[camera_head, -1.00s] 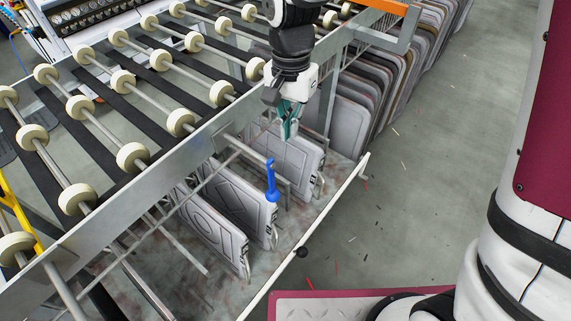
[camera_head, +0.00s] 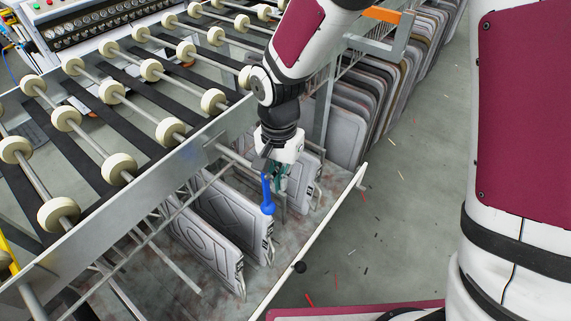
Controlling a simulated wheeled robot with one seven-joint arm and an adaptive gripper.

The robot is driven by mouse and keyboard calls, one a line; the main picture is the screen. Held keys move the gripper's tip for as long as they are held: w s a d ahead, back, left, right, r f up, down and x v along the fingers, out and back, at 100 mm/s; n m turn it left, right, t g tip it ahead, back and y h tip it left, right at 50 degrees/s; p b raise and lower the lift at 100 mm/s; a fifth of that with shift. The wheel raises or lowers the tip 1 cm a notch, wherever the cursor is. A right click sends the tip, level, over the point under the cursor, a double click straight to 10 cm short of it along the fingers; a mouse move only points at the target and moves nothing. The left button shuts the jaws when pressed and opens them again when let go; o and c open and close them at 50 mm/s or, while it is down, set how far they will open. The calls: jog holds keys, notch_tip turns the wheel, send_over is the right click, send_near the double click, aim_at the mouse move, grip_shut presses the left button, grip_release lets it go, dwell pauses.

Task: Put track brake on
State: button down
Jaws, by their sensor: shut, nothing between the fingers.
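A blue lever (camera_head: 267,196), which looks like the track brake handle, stands nearly upright beside the rail under the roller frame. My gripper (camera_head: 278,178), with green-tipped fingers, is shut and empty. It points down just behind and to the right of the lever's top, very close to it in the picture. I cannot tell whether they touch. The fingertips are partly hidden by the lever and the gripper body.
Grey moulded plates (camera_head: 209,237) hang below the roller table (camera_head: 110,92), on both sides of the lever. More plates stand in a rack (camera_head: 375,90) behind. Open floor lies to the right.

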jog(key=shift+s+a+f, duration=0.15)
jog(key=shift+s+a, duration=0.1)
jog(key=shift+s, duration=0.35)
jog(key=shift+s+a+f+g+y+p, duration=0.15)
jog(key=shift+s+a+g+y+p, duration=0.2)
jog(key=shift+g+p, duration=0.2)
jog(key=s+g+y+p, duration=0.1)
jog(key=a+g+y+p, duration=0.1)
jog(key=shift+s+a+f+p, duration=0.1)
jog(key=shift+s+f+p, duration=0.15)
jog(key=shift+s+p, duration=0.15)
jog(key=s+a+r+g+y+p, duration=0.1)
jog(key=s+a+r+g+y, duration=0.1)
jog(key=s+a+g+y, duration=0.3)
jog(key=shift+s+r+g+y, duration=0.4)
jog(key=shift+s+g+y, duration=0.3)
jog(key=shift+g, duration=1.15)
jog(key=shift+a, duration=0.1)
